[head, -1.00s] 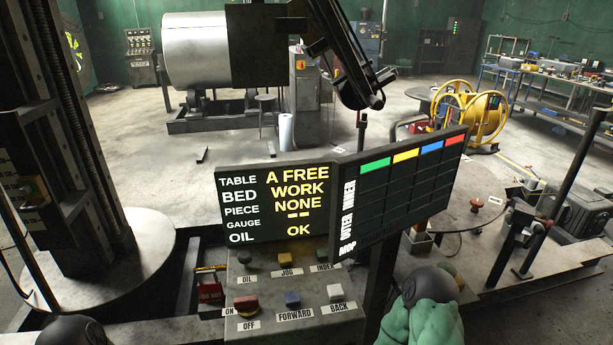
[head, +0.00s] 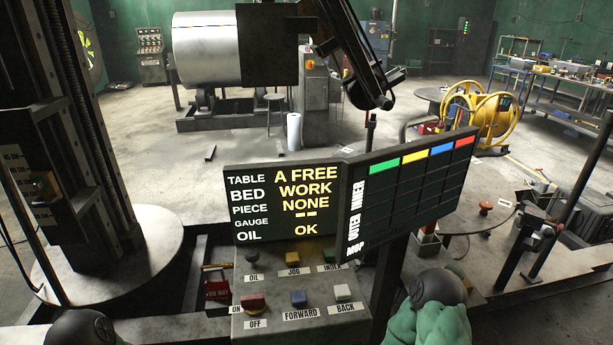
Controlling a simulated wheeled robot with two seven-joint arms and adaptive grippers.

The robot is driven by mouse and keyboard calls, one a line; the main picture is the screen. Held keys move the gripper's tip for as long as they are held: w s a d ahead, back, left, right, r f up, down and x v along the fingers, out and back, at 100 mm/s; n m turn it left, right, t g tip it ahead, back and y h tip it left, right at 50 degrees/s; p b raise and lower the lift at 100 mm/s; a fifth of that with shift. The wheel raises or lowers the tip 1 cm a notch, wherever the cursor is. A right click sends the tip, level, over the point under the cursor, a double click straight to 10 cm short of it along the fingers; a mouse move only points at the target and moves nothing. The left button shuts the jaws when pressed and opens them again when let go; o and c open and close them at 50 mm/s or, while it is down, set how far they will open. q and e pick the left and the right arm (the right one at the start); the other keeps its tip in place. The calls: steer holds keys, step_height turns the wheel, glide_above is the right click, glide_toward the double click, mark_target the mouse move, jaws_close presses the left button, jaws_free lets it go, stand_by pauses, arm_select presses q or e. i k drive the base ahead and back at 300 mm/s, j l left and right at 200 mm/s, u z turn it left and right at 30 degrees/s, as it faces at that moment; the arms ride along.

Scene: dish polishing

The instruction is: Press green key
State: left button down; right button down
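The control panel (head: 276,322) stands low in the middle of the head view, under two tilted display boards. Its back row has a dark key marked OIL (head: 252,257), a yellow key marked JOG (head: 292,258) and a key marked INDEX (head: 327,256). The INDEX key looks dull green, small and partly shaded by the board edge. Its front row has a red key (head: 253,301), a blue key (head: 299,298) and a white key (head: 343,292). Neither of my grippers shows; only parts of my arms appear at the bottom edge.
The left display board (head: 259,211) shows status text, including WORK NONE and OIL OK. The right board (head: 410,195) has a grid headed green, yellow, blue and red. Both overhang the panel's back. A red tag (head: 217,291) hangs left of the panel.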

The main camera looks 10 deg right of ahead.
mark_target(329, 254)
steer(key=j+z, duration=0.15)
steer(key=j, duration=1.25)
